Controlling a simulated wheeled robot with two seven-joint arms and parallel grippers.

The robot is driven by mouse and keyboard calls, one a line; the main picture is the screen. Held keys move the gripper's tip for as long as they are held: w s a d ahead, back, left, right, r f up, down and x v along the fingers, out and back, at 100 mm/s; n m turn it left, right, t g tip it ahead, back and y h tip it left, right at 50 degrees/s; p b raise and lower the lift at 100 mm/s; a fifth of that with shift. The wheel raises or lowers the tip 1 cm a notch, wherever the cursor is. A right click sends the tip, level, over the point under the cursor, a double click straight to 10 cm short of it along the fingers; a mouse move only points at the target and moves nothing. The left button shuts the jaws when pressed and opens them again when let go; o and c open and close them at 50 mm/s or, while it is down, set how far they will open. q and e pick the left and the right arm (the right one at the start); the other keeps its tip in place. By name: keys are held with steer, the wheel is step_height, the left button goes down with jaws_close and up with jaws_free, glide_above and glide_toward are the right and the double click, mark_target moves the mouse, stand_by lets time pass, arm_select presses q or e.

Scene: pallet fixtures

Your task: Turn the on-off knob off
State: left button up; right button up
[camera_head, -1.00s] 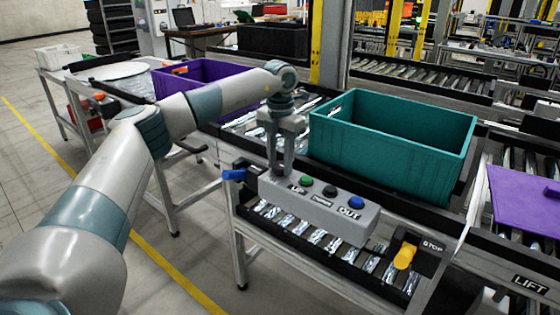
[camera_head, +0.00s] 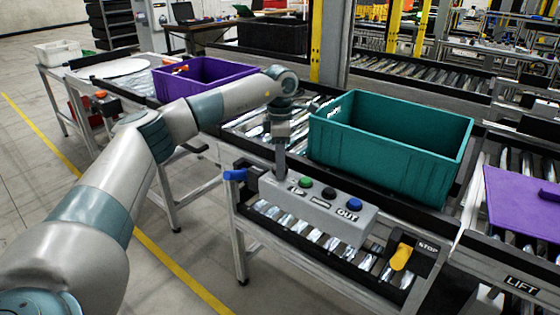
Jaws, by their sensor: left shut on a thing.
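The grey control box (camera_head: 330,210) stands on the near side of the conveyor, with a green button (camera_head: 305,182), a black button (camera_head: 329,193) and a blue button (camera_head: 355,204) on top. My left gripper (camera_head: 280,172) points straight down at the left end of this box, left of the green button. It is shut on the on-off knob, which the fingers hide, so its setting cannot be read. The fingers show edge-on, one behind the other. My right gripper is not in view.
A yellow knob (camera_head: 401,257) sits by the STOP label at right. A teal crate (camera_head: 385,155) stands on the conveyor just behind the box. A purple crate (camera_head: 225,72) is behind my left arm.

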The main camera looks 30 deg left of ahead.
arm_select(q)
steer(key=m, duration=0.2)
steer(key=shift+r+m, duration=0.15)
steer(key=shift+m, duration=0.25)
steer(key=m+p, duration=0.1)
steer(key=m, duration=0.2)
steer(key=shift+m, duration=1)
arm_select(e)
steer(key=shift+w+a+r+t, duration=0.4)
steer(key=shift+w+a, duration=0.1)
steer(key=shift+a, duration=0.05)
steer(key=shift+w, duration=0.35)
